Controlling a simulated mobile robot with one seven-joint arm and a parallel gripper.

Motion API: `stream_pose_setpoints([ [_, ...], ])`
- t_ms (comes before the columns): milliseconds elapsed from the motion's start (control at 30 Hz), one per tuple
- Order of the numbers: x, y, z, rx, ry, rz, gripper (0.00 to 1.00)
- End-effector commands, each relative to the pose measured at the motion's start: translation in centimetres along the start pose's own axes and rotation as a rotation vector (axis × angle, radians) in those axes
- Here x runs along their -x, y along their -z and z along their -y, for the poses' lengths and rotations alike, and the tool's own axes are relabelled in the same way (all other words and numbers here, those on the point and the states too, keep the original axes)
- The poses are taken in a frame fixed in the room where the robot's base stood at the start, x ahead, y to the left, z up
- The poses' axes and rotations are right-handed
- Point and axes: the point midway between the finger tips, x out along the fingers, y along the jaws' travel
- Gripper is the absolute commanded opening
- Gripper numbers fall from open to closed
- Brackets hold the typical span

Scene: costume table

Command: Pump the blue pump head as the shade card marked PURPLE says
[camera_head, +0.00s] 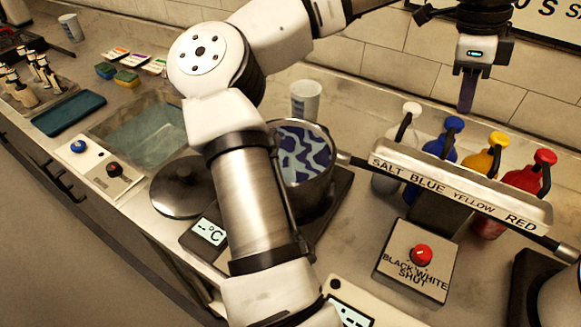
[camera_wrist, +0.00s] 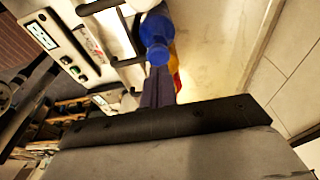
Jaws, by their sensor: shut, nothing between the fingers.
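The blue pump head (camera_head: 454,123) tops a blue bottle (camera_head: 443,150) behind the rack label BLUE. My gripper (camera_head: 466,105) points down with its dark fingers shut and empty, above and slightly right of the blue pump head in the head view, apart from it. In the wrist view the blue pump head (camera_wrist: 156,38) lies just beyond the fingertips (camera_wrist: 158,72). Small shade cards (camera_head: 118,53) with coloured marks lie at the back left; their words are too small to read, so I cannot tell which is PURPLE.
A rack (camera_head: 470,192) labelled SALT, BLUE, YELLOW, RED fronts the bottles. White (camera_head: 411,108), yellow (camera_head: 498,138) and red (camera_head: 545,157) pump heads flank the blue one. A red-knobbed box (camera_head: 408,285) sits in front.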

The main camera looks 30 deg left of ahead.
Motion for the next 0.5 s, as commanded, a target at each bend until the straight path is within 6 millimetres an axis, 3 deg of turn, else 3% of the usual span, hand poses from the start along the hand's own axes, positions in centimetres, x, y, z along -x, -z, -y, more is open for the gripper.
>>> stream_pose_setpoints([
  [500,5.3,1.1,0.0,0.001,0.001,0.0,0.0],
])
